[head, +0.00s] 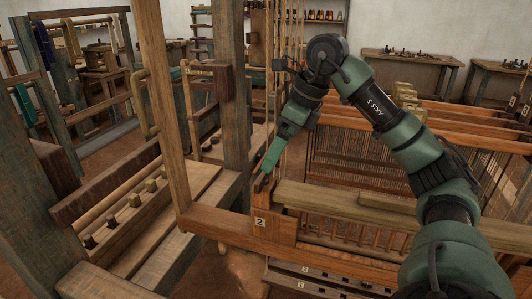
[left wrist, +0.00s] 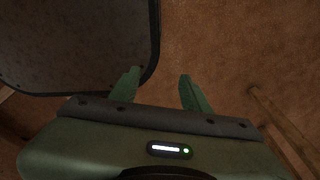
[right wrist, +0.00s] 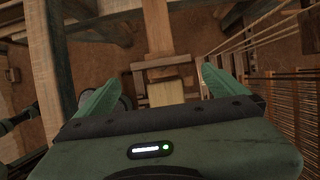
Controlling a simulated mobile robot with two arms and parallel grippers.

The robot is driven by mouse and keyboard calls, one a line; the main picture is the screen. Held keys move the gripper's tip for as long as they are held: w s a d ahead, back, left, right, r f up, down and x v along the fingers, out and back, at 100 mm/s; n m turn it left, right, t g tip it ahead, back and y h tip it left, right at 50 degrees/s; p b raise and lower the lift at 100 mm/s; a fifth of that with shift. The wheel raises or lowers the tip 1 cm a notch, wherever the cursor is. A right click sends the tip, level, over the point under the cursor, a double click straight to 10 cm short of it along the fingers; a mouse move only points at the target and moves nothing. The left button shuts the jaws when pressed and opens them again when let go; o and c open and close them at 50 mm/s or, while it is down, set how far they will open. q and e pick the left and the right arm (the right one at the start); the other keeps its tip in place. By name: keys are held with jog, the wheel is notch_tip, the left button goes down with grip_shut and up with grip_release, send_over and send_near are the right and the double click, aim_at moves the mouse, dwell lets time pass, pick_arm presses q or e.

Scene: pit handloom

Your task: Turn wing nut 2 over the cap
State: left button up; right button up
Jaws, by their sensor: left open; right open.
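My right gripper (head: 268,169) is open and points down just above the wooden post block marked 2 (head: 273,228). A small dark brown piece (head: 262,184), which looks like wing nut 2, stands on top of that block close below the fingertips. Its wings and turn are too small to make out. In the right wrist view the open fingers (right wrist: 160,72) lie either side of a pale wooden block (right wrist: 166,91), with a gap on both sides. I cannot tell the cap apart from the block. My left gripper (left wrist: 160,72) is open and empty above the brown floor, outside the head view.
A long pale beam (head: 345,205) runs right from the block. A tall wooden upright (head: 163,100) stands close left of my right gripper. Hanging cords (head: 290,45) and the reed-like bars (head: 360,155) are behind it. A bench with several pegs (head: 130,200) is at the left.

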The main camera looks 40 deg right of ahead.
aim_at(267, 183)
jog(key=x, duration=0.3)
jog(key=shift+a+f, duration=0.1)
jog(key=shift+f, duration=0.05)
jog(key=x, duration=0.3)
jog(key=shift+w+f, duration=0.15)
jog(key=shift+w, duration=0.15)
jog(key=shift+w+f, duration=0.1)
jog(key=shift+f, duration=0.2)
jog(key=c, duration=1)
pick_arm(q)
jog(key=shift+s+a+f, duration=0.1)
jog(key=shift+s+a, duration=0.3)
jog(key=shift+s, duration=0.4)
